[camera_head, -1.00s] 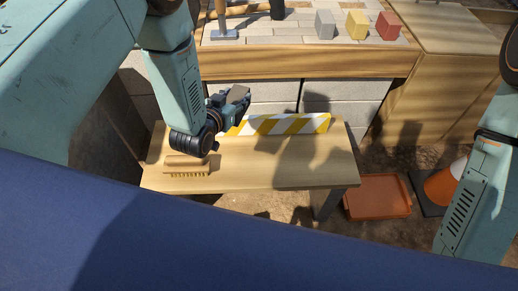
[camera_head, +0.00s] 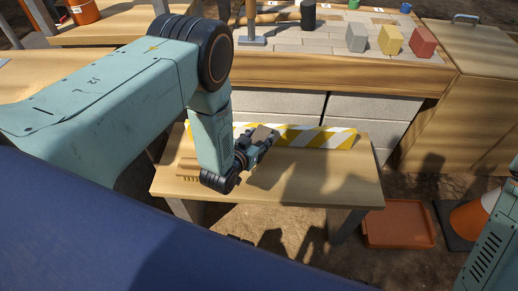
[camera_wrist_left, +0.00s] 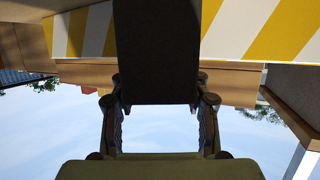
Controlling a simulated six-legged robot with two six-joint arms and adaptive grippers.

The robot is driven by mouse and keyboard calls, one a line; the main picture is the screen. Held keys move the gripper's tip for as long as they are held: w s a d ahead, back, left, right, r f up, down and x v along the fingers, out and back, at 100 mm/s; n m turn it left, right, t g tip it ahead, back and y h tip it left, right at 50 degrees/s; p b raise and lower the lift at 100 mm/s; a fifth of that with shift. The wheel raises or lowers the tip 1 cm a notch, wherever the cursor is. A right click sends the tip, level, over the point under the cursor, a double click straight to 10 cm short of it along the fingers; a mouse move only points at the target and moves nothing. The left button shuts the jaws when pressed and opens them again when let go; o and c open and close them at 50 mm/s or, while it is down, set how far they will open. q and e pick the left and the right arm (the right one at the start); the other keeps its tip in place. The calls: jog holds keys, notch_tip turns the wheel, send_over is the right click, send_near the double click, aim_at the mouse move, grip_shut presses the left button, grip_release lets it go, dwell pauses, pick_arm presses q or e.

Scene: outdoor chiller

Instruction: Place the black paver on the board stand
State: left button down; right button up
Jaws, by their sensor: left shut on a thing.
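The black paver (camera_head: 265,133) is in my left gripper (camera_head: 253,146), above the wooden bench. In the left wrist view the paver (camera_wrist_left: 157,45) is a dark block between the two fingers of my left gripper (camera_wrist_left: 160,88). A yellow-and-white striped board (camera_head: 315,137) stands along the bench's back edge; it also shows behind the paver in the left wrist view (camera_wrist_left: 255,28). I cannot tell whether the paver touches the board. No separate board stand can be made out. My right gripper is out of view.
The wooden bench (camera_head: 310,185) has clear room on its right half. A brush (camera_head: 188,168) lies at its left, partly behind my arm. Behind are grey (camera_head: 356,37), yellow (camera_head: 391,40) and red (camera_head: 423,42) blocks. An orange tray (camera_head: 398,224) and a cone (camera_head: 470,220) are at right.

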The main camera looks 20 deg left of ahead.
pick_arm(q)
jog(key=shift+f+b, duration=0.85)
jog(key=shift+f, duration=1.2)
jog(key=shift+f, duration=0.15)
jog(key=c, duration=0.7)
grip_release()
jog(key=shift+o, duration=0.2)
